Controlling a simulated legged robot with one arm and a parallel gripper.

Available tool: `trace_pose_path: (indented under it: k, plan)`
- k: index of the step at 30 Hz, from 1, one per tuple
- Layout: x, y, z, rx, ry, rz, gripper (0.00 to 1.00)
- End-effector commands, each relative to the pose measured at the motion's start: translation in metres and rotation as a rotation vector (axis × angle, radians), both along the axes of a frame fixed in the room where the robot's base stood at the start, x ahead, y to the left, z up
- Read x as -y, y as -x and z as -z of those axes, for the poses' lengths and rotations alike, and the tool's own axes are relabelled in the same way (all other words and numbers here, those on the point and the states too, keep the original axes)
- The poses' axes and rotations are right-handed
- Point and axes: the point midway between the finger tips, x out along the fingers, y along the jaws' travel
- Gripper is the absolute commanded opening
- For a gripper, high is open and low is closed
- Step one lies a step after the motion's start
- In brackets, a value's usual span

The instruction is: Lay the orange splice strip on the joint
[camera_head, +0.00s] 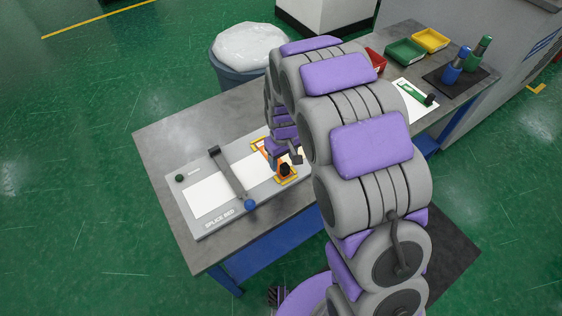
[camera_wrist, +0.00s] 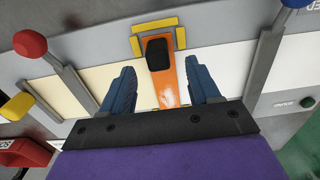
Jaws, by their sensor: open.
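The orange splice strip (camera_wrist: 168,88) with its black grip block (camera_wrist: 157,54) lies on the splice bed (camera_head: 218,222), between yellow corner marks (camera_wrist: 153,27). It also shows in the head view (camera_head: 290,180), partly hidden by my arm. In the wrist view a cream sheet (camera_wrist: 58,94) lies left of the strip and a white sheet (camera_wrist: 228,62) right of it. The joint is hidden under the strip. My gripper (camera_wrist: 159,68) is open, its blue fingers on either side of the strip and apart from it, with gaps by the block.
A clamp bar with a blue knob (camera_head: 250,204) crosses the bed; another has a red knob (camera_wrist: 30,43). Red, green (camera_head: 405,51) and yellow bins, two bottles (camera_head: 452,70) and a white card (camera_head: 412,105) stand or lie at the table's right. A bin (camera_head: 240,72) stands behind.

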Motion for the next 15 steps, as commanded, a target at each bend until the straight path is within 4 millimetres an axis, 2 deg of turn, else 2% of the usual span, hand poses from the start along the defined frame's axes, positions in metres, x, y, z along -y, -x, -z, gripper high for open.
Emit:
trace_pose_path:
  k: [1, 6, 15]
  plan:
    - [-0.001, -0.002, -0.014, 0.006, -0.002, 0.000, 0.61]
    - [-0.004, -0.003, -0.052, 0.008, 0.002, -0.002, 0.61]
    - [-0.006, -0.002, -0.113, 0.002, 0.005, -0.001, 0.61]
